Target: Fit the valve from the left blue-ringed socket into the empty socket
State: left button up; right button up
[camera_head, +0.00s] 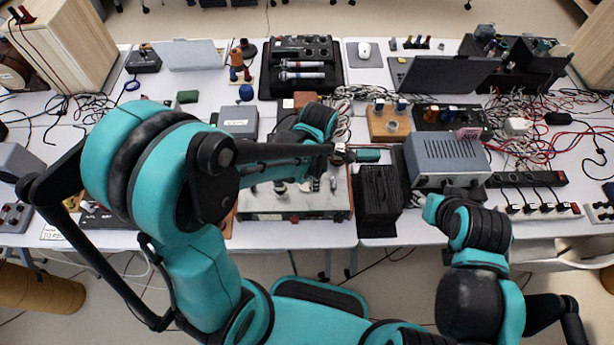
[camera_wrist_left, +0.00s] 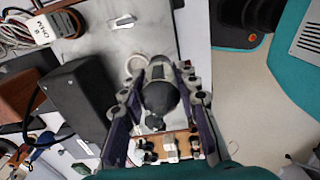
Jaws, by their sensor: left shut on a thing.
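In the left wrist view, my left gripper (camera_wrist_left: 160,82) is shut on a dark grey, rounded valve (camera_wrist_left: 160,98). The two jaws stand on either side of it. A pale ring-shaped socket (camera_wrist_left: 136,64) shows on the metal top just beyond the left jaw. I cannot tell whether the valve is clear of its socket. In the head view, the light metal chassis (camera_head: 325,205) lies below my left forearm, with several small upright parts on its top. The forearm hides much of it, and I cannot make out blue rings.
A black box (camera_head: 378,195) stands right of the chassis, beside a grey-blue metal unit (camera_head: 440,158). A dark block (camera_wrist_left: 78,100) rises left of the jaws in the left wrist view. Loose cables (camera_head: 540,160) crowd the right side. Little table is free near the chassis.

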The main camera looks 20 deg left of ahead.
pick_arm(q)
jog(key=w+a+f, duration=0.1)
jog(key=f, duration=0.1)
jog(key=w+a+f+b, duration=0.1)
jog(key=w+f, duration=0.1)
jog(key=f, duration=0.1)
jog(key=w+a+f+b, duration=0.1)
jog(key=f, duration=0.1)
jog(key=shift+w+a+f, duration=0.15)
jog(key=shift+a+f, duration=0.1)
jog(key=shift+a, duration=0.1)
jog(key=shift+r, duration=0.1)
jog(key=shift+f+b, duration=0.4)
jog(key=shift+b, duration=0.1)
jog(key=o, duration=1)
jog(key=shift+o, duration=0.8)
jog(key=shift+r, duration=0.1)
